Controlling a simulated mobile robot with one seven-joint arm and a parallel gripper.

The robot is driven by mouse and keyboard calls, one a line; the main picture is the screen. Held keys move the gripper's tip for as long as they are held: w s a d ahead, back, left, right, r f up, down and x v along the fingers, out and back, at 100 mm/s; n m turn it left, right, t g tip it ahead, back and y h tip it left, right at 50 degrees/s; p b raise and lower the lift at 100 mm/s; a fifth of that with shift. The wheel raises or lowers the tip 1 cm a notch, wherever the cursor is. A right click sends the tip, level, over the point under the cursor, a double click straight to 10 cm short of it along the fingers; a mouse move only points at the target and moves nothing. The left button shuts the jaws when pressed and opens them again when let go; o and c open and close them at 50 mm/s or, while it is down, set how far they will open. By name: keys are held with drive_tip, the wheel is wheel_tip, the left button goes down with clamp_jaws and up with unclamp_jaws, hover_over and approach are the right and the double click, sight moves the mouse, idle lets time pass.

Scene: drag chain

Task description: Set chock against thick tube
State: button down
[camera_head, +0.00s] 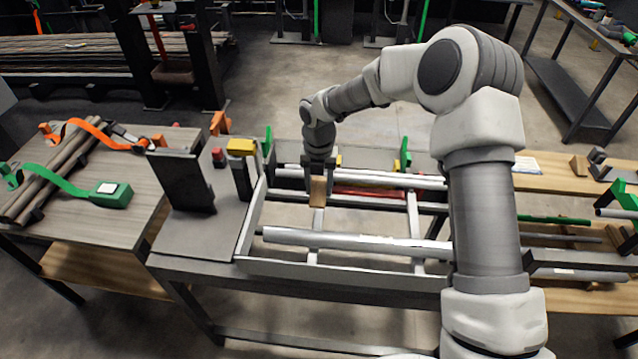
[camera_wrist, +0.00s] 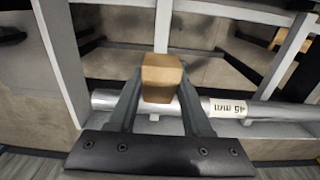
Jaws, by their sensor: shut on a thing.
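The chock is a tan wooden block (camera_head: 318,192), which also shows in the wrist view (camera_wrist: 162,76). My gripper (camera_head: 318,178) is shut on it, with a finger on each side in the wrist view (camera_wrist: 160,105). The block hangs over the left part of the rack, near a crossbar. A thick grey tube (camera_head: 345,240) lies across the near side of the rack. In the wrist view a silver tube with a 45 mm label (camera_wrist: 256,111) passes behind the block's lower edge. I cannot tell whether the block touches it.
A yellow-topped post (camera_head: 241,148) and a dark upright plate (camera_head: 183,180) stand left of the rack. Between the tubes the rack is open to the floor.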

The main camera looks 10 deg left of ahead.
drive_tip(key=b, duration=0.3)
hover_over(318, 221)
drive_tip(key=w, duration=0.2)
drive_tip(key=shift+a+f, duration=0.1)
drive_tip(key=shift+f, duration=2.8)
drive_tip(key=shift+s+f+b, duration=0.6)
drive_tip(key=shift+s+f, duration=0.15)
drive_tip(key=shift+s, duration=0.25)
drive_tip(key=shift+c, duration=1.3)
unclamp_jaws()
wheel_tip(318, 221, up, 17)
drive_tip(key=p, duration=0.1)
drive_tip(key=shift+r, duration=0.2)
